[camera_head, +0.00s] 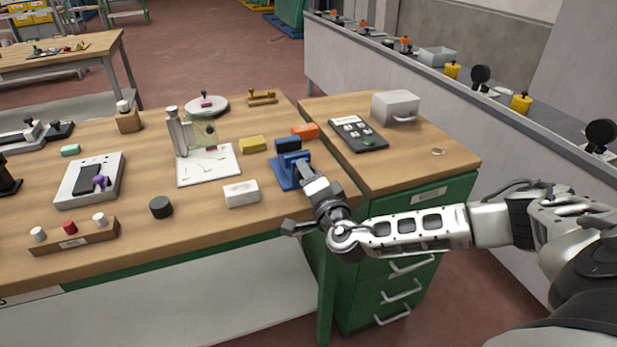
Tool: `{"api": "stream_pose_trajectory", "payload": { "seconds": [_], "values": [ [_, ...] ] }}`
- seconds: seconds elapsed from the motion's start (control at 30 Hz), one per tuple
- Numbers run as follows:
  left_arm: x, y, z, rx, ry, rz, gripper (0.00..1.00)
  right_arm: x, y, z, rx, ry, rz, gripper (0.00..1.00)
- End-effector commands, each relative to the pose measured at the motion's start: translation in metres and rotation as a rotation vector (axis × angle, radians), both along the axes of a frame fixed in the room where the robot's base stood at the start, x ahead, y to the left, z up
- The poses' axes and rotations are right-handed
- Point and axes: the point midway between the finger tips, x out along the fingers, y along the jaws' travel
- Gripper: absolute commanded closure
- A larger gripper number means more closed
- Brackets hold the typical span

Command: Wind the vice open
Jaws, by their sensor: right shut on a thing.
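The blue vice (282,178) stands near the right end of the wooden bench, close to its front edge. My right gripper (304,174) reaches in from the right and points at the vice's near right side. It is shut on the vice's handle, as far as I can tell; the handle is largely hidden behind the gripper. How wide the vice's jaws stand apart is too small to tell. My left gripper is out of view.
A green drawer cabinet (445,201) with a control panel (357,134) and grey box (395,106) stands right.

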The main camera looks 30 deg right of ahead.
Motion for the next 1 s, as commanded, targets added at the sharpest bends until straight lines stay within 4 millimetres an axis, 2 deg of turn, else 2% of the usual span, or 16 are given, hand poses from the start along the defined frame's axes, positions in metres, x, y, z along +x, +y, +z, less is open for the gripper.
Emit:
{"api": "stream_pose_trajectory", "payload": {
  "seconds": [0.4, 0.43, 0.5, 0.83, 1.0],
  "values": [
    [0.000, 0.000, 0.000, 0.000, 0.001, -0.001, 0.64, 0.000, 0.000, 0.000, -0.006, 0.001, 0.001, 0.82],
    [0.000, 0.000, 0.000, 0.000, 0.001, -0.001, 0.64, 0.000, 0.000, 0.000, -0.006, 0.001, 0.001, 0.51],
    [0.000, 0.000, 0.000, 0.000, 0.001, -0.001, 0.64, 0.000, 0.000, 0.000, -0.005, 0.001, 0.001, 0.37],
    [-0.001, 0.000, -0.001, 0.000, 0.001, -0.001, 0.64, -0.003, 0.001, 0.000, -0.005, 0.002, 0.002, 0.37],
    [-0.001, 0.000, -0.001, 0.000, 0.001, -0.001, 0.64, -0.025, 0.006, 0.000, -0.006, 0.003, 0.004, 0.37]
  ]
}}
